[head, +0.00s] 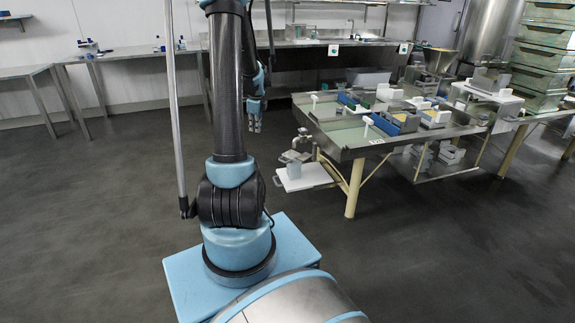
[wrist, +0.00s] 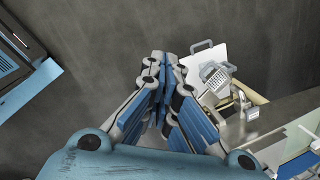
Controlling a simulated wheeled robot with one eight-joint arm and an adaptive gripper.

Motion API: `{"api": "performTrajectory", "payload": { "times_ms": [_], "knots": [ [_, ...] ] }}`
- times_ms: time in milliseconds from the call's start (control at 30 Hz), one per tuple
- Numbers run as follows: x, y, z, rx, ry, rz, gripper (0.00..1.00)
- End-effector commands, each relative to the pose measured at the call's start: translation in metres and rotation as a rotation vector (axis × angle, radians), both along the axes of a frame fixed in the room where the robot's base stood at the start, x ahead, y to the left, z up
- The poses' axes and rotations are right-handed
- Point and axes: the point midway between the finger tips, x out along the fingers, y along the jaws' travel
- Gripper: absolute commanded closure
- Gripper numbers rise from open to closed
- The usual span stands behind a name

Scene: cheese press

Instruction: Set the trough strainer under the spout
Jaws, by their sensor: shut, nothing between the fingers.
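A small grey strainer (head: 290,156) with a gridded face sits at the top of a pale translucent container (head: 294,169), close below the spout and valve (head: 301,140) on the near left corner of the steel trough. The container stands on a white board (head: 312,177). In the wrist view the strainer (wrist: 214,73) lies over the white board, with the metal spout (wrist: 247,106) just beside it; whether they touch, I cannot tell. My gripper (head: 254,122) is shut and empty, hanging left of the spout. Its closed fingers (wrist: 165,128) fill the middle of the wrist view, apart from the strainer.
The steel trough table (head: 352,155) holds blue and metal moulds and white blocks. Green crates (head: 540,60) are stacked at far right. A steel bench (head: 130,51) lines the back wall. The dark floor at left is clear.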

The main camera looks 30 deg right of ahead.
Motion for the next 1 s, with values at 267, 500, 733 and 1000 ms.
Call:
{"api": "performTrajectory", "payload": {
  "times_ms": [267,500,733,1000],
  "knots": [
    [0.021,-0.084,-0.063,0.075,-0.018,-0.372,1.0],
    [0.024,-0.151,-0.126,0.141,-0.035,-0.686,1.0],
    [0.018,-0.193,-0.173,0.187,-0.05,-0.903,1.0],
    [0.016,-0.206,-0.193,0.204,-0.055,-0.977,1.0]
  ]
}}
